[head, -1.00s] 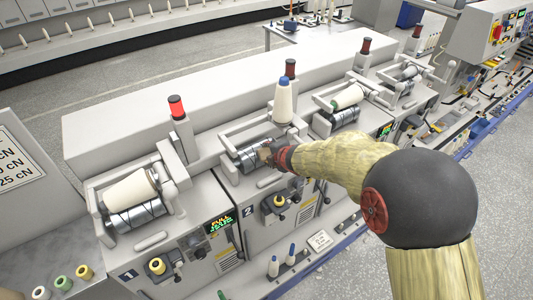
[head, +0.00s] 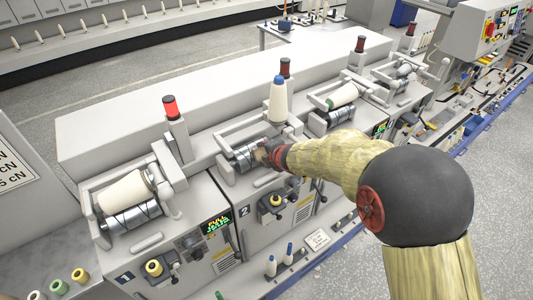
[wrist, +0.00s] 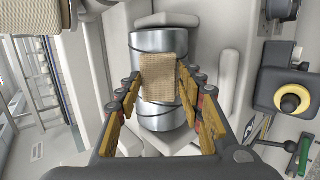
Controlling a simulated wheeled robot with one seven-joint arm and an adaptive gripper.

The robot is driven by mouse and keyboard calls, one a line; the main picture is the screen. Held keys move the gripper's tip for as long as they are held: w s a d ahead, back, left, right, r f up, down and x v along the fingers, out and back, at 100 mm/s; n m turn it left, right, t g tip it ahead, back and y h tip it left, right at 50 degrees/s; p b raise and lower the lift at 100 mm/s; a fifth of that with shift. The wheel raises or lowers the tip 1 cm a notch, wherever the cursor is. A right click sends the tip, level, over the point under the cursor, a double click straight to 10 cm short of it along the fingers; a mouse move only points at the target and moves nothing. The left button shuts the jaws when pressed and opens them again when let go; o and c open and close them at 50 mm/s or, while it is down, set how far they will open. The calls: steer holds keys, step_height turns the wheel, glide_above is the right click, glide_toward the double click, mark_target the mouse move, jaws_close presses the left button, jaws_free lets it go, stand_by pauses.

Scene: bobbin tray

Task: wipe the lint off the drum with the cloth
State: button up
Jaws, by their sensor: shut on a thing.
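The grooved metal drum (head: 246,158) of unit 2 lies in its cradle near the middle of the head view. In the wrist view the drum (wrist: 165,42) fills the middle, shiny with dark grooves. A tan woven cloth (wrist: 163,78) lies over the middle of the drum and hides that part; it shows small in the head view (head: 260,155). My gripper (wrist: 160,85) is shut on the cloth, with a finger along each side of it, at the drum. I cannot make out lint on the visible drum surface.
A white cone with a blue tip (head: 278,103) stands behind the drum. Cradle bars (head: 232,131) flank the drum. A yellow bobbin (wrist: 289,102) sits at the right in the wrist view.

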mark_target(253, 156)
steer(key=shift+s+a+b, duration=0.5)
steer(key=shift+a+b, duration=0.1)
steer(key=shift+a, duration=0.15)
steer(key=shift+s+a+b, duration=0.45)
steer(key=shift+a+b, duration=0.2)
steer(key=shift+a, duration=0.05)
steer(key=shift+s+a+b, duration=0.5)
steer(key=shift+a+b, duration=0.1)
steer(key=shift+a, duration=0.15)
steer(key=shift+w+d+r+p, duration=0.1)
steer(key=shift+w+d+p, duration=0.3)
steer(key=shift+d+p, duration=0.25)
steer(key=shift+w+d+p, duration=0.5)
steer(key=shift+w+d, duration=0.05)
steer(key=shift+d, duration=0.25)
steer(key=shift+w+d+p, duration=0.5)
steer(key=shift+d+p, duration=0.05)
steer(key=shift+d, duration=0.2)
steer(key=shift+w+d+p, duration=0.5)
steer(key=shift+w+d, duration=0.05)
steer(key=shift+d, duration=0.25)
steer(key=d+p+v, duration=0.1)
steer(key=p+v, duration=0.2)
steer(key=v, duration=0.3)
steer(key=shift+r, duration=0.3)
